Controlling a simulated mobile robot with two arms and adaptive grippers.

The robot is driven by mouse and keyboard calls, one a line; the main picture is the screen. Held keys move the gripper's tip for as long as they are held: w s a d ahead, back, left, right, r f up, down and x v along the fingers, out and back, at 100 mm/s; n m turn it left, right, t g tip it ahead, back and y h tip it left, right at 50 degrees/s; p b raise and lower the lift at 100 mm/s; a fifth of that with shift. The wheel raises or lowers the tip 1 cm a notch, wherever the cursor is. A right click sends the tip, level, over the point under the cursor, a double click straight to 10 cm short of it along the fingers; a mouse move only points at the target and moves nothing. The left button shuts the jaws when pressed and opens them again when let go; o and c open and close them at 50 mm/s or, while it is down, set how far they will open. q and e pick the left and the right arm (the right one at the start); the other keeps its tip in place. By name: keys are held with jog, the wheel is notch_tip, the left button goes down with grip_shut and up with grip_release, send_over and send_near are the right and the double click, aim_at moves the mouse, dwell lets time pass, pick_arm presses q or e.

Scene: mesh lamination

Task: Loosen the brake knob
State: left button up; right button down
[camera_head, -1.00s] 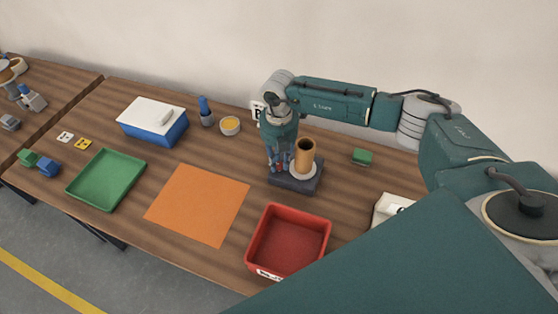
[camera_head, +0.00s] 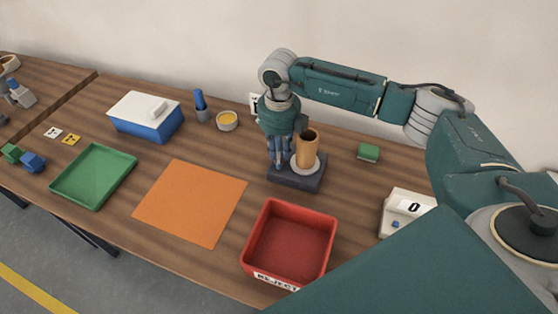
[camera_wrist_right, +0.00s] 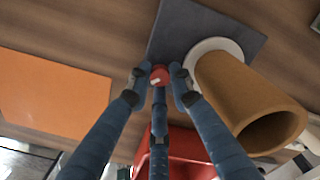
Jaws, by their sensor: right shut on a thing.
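The brake knob (camera_wrist_right: 159,76) is a small red knob with a white mark, seen in the right wrist view at the edge of the dark base plate. My right gripper (camera_wrist_right: 157,80) points down with its blue fingers closed around the knob. In the head view my right gripper (camera_head: 279,163) stands just left of the tan roll (camera_head: 307,146), and the knob is hidden behind the fingers. The roll (camera_wrist_right: 250,105) stands upright on a pale disc (camera_head: 304,168) on the dark base (camera_head: 298,181). My left gripper is not in view.
An orange sheet (camera_head: 190,202) lies left of the base. A red reject bin (camera_head: 290,246) stands in front, and a green tray (camera_head: 94,176) lies farther left.

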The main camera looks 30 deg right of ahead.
jog(key=n+b, duration=0.4)
jog(key=n, duration=0.1)
jog(key=shift+w+f, duration=0.1)
jog(key=shift+r+n+b, duration=0.2)
jog(key=shift+n+b, duration=0.95)
jog(key=shift+n, duration=0.45)
jog(key=shift+d, duration=0.1)
jog(key=c, duration=1.6)
grip_release()
jog(key=shift+o, duration=0.2)
notch_tip(320, 180, up, 12)
jog(key=shift+f, duration=0.1)
